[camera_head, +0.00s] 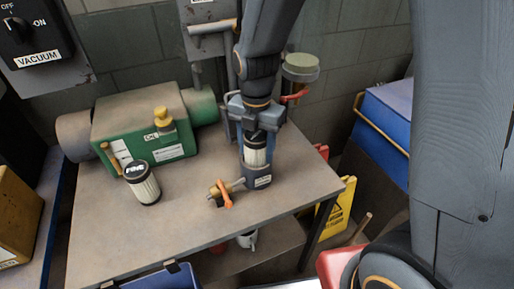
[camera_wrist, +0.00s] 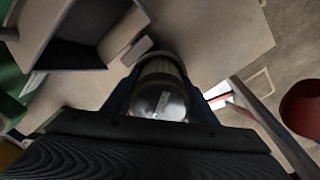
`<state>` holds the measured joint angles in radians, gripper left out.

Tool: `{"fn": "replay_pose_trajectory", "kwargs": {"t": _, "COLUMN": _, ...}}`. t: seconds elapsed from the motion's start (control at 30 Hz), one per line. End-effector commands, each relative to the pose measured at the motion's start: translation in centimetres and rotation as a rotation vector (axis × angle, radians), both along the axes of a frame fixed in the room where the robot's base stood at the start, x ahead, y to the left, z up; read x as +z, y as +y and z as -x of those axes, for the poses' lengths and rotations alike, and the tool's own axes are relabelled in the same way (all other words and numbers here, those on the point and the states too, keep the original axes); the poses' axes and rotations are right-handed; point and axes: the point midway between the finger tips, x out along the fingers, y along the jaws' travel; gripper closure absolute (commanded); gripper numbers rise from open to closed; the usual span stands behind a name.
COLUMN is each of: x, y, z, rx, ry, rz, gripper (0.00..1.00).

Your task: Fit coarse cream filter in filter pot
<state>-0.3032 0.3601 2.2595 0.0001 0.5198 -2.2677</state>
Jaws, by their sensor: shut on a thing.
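The coarse cream filter (camera_head: 255,156) has pale pleats and a dark cap, and it stands upright at the filter pot. My gripper (camera_head: 256,127) is shut on its top end from above. In the wrist view the filter's round cap (camera_wrist: 160,103) shows between the fingers, and the pot is mostly hidden.
A second pleated filter (camera_head: 143,185) with a dark top marked FINE stands on the table (camera_head: 180,228) at left. A green pump box (camera_head: 145,125) is behind it. A yellow warning sign (camera_head: 331,208) stands off the table's right edge.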

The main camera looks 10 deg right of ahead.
Motion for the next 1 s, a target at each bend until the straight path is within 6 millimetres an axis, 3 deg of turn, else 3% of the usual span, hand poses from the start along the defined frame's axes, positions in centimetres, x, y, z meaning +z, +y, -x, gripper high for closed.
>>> {"fn": "replay_pose_trajectory", "kwargs": {"t": 0.03, "x": -0.4, "y": 0.0, "z": 0.2, "rx": 0.000, "ry": 0.005, "rz": 0.002, "gripper": 0.46}}
{"fn": "replay_pose_trajectory", "kwargs": {"t": 0.17, "x": -0.4, "y": -0.1, "z": 0.3, "rx": -0.001, "ry": 0.007, "rz": 0.002, "gripper": 0.26}}
{"fn": "replay_pose_trajectory", "kwargs": {"t": 0.77, "x": -0.4, "y": -0.5, "z": 0.4, "rx": 0.000, "ry": 0.014, "rz": 0.007, "gripper": 0.26}}
{"fn": "replay_pose_trajectory", "kwargs": {"t": 1.0, "x": 2.5, "y": 0.0, "z": 0.2, "rx": 0.003, "ry": 0.001, "rz": 0.002, "gripper": 0.26}}
